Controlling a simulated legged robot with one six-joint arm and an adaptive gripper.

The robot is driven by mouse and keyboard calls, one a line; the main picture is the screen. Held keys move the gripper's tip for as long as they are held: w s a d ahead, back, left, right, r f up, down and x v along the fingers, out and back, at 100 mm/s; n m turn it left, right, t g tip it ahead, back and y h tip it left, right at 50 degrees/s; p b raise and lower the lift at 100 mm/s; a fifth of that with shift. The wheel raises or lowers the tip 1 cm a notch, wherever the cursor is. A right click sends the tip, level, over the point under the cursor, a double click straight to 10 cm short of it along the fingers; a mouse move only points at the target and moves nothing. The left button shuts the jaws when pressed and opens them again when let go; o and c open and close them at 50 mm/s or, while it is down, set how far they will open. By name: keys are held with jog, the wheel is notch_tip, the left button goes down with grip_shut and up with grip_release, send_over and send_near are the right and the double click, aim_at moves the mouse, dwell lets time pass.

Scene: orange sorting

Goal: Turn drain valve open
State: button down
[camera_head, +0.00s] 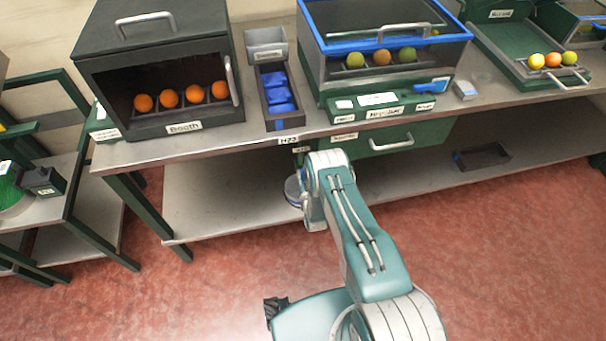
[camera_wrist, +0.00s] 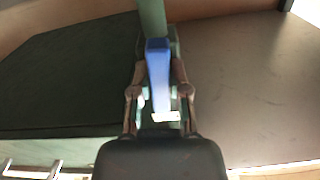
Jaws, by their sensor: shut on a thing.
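The drain valve shows in the wrist view as a blue lever (camera_wrist: 158,62) below a green pipe (camera_wrist: 152,16), in the middle of the picture. My gripper (camera_wrist: 160,92) has one finger on each side of the lever and is shut on it. The lever runs roughly lengthwise between the fingers. A small white label shows at its near end. The valve's body is largely hidden. In the head view my arm reaches to the bench's front edge, and its links hide the fingers and this lever.
A dark green box side (camera_wrist: 65,85) lies left of the lever, and a grey surface (camera_wrist: 245,80) right. In the head view, the bench (camera_head: 190,148) bears a booth (camera_head: 160,70) with oranges and a blue-rimmed case (camera_head: 325,48). A drawer handle (camera_head: 392,143) is right of my arm.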

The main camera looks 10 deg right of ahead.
jog(key=shift+s+f+n, duration=0.2)
jog(key=shift+f+n, duration=0.1)
jog(key=shift+n, duration=0.3)
jog(key=c, duration=0.7)
grip_release()
jog(key=shift+o, duration=0.5)
jog(key=shift+w+r, duration=0.1)
jog(key=s, duration=1.2)
